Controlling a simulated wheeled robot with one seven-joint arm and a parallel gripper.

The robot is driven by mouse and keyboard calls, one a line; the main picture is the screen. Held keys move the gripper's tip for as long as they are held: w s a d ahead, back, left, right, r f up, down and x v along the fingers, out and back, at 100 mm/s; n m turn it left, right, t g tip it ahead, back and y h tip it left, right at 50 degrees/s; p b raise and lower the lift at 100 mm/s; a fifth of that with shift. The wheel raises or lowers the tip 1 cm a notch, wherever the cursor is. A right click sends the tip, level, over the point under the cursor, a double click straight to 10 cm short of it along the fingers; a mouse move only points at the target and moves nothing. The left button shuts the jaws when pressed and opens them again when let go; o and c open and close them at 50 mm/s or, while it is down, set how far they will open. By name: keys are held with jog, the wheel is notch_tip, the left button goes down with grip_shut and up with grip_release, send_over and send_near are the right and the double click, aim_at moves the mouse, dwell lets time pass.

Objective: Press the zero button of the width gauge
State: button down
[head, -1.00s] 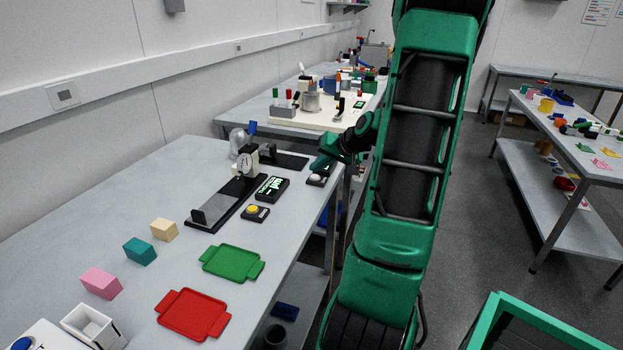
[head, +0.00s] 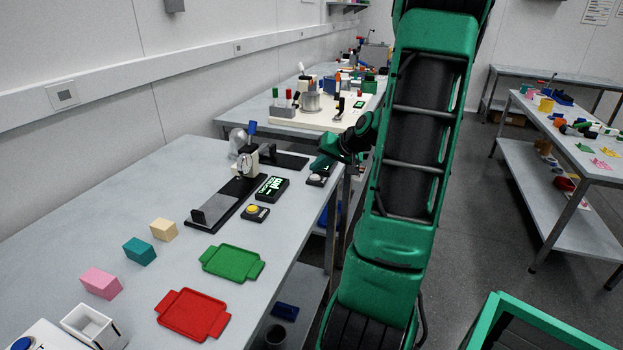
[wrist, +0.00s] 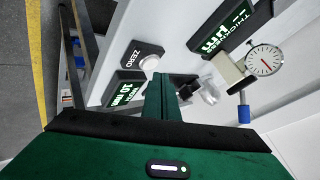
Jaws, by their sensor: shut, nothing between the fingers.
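The zero button of the width gauge is a pale round cap (wrist: 150,63) on a dark box marked ZERO (wrist: 135,55). In the head view the button (head: 316,177) is at the table's right edge. The width gauge's lit display (wrist: 124,93) is beside the box in the wrist view. The black gauge (head: 270,154) stands behind the dial gauge. My gripper (wrist: 157,80) is shut and empty, its tips close to the button's edge in the picture. I cannot tell whether they touch it. In the head view my gripper (head: 320,164) is just above and behind the button, partly hiding that area.
A dial gauge (head: 245,164) with a thickness display (head: 271,189) and a yellow button (head: 251,209) stands close by. Green (head: 232,262) and red (head: 192,314) trays and several blocks lie nearer on the table.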

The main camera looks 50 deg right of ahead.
aim_at(317, 177)
jog(key=shift+f, duration=0.15)
dwell(0.6)
jog(key=shift+f, duration=0.2)
jog(key=shift+f, duration=0.4)
dwell(0.7)
dwell(0.4)
jog(key=shift+r, duration=0.8)
jog(key=shift+r, duration=2.55)
